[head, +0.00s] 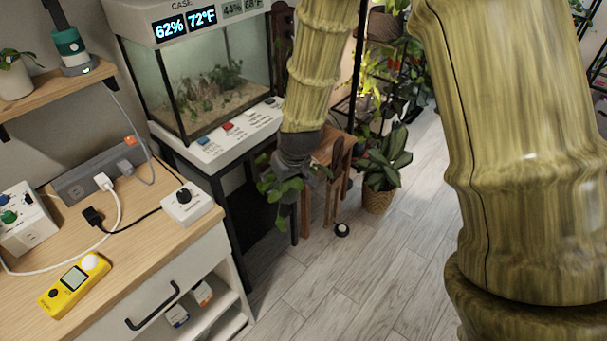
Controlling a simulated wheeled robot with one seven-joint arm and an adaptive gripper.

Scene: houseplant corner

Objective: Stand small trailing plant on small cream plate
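My gripper (289,198) hangs in the middle of the head view, dark grey, at the end of my arm. Green leaves of a small trailing plant (272,187) show around it, some in front of and beside its fingers. The leaves and the viewing angle hide the fingertips, and no pot shows clearly, so I cannot tell whether the gripper is shut on the plant. I cannot make out a small cream plate in this view.
A wooden cabinet top (150,232) at the left bears a yellow meter (72,284), power strip (98,172) and cables. A glass terrarium (215,88) stands behind. Front floor is clear.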

